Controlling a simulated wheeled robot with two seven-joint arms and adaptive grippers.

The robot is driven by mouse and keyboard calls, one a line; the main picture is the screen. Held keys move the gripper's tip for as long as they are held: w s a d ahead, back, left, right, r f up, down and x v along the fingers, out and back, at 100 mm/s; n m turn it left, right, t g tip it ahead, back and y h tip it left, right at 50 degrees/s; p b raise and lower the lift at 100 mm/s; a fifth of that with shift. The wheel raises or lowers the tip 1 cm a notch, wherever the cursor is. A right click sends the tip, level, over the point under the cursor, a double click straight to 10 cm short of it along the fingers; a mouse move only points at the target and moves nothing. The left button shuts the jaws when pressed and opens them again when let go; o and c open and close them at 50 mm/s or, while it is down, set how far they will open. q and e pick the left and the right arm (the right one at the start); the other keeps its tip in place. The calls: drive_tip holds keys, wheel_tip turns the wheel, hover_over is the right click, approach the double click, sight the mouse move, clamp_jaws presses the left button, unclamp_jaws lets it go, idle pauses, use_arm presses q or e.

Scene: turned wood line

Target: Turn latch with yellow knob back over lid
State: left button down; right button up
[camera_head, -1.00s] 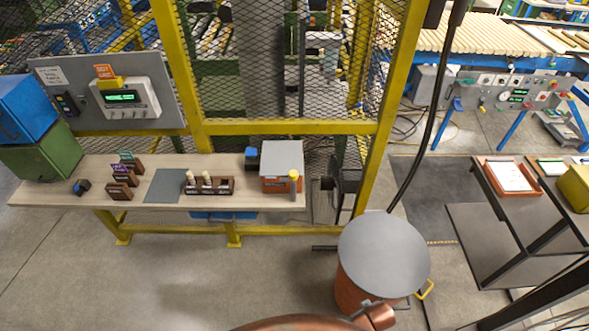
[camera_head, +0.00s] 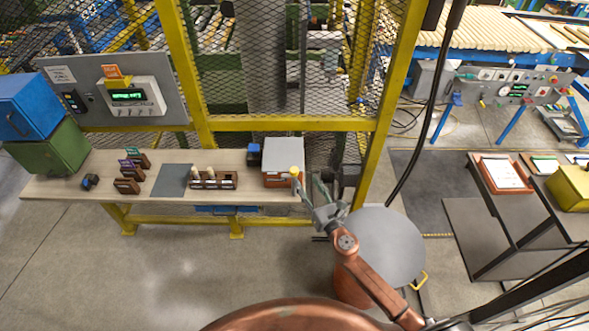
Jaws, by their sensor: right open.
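A box with a grey lid (camera_head: 284,149) and orange-brown sides (camera_head: 277,181) stands at the right end of the wooden bench. The latch's yellow knob (camera_head: 295,171) is at the box's front right corner, beside the lid's edge. The latch arm under the knob is too small to make out. My right gripper (camera_head: 311,187) is open, just right of the knob, with its fingers pointing towards it. Whether a finger touches the knob I cannot tell. My left gripper is not in view.
The bench (camera_head: 75,186) also holds a rack with wooden pegs (camera_head: 214,180), a grey mat (camera_head: 171,179), small brown holders (camera_head: 127,186) and blue and green boxes at left. A grey-topped drum (camera_head: 385,245) stands below my right arm. A yellow fence post (camera_head: 385,110) rises behind.

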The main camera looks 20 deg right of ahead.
sight(296, 174)
drive_tip(key=shift+w+a+r+n+y, duration=0.1)
drive_tip(key=shift+w+a+n+y, duration=0.4)
drive_tip(key=shift+a+n, duration=0.45)
drive_tip(key=w, duration=0.4)
drive_tip(key=w+a, duration=0.1)
drive_tip(key=w, duration=0.2)
clamp_jaws()
drive_tip(key=shift+a, duration=0.1)
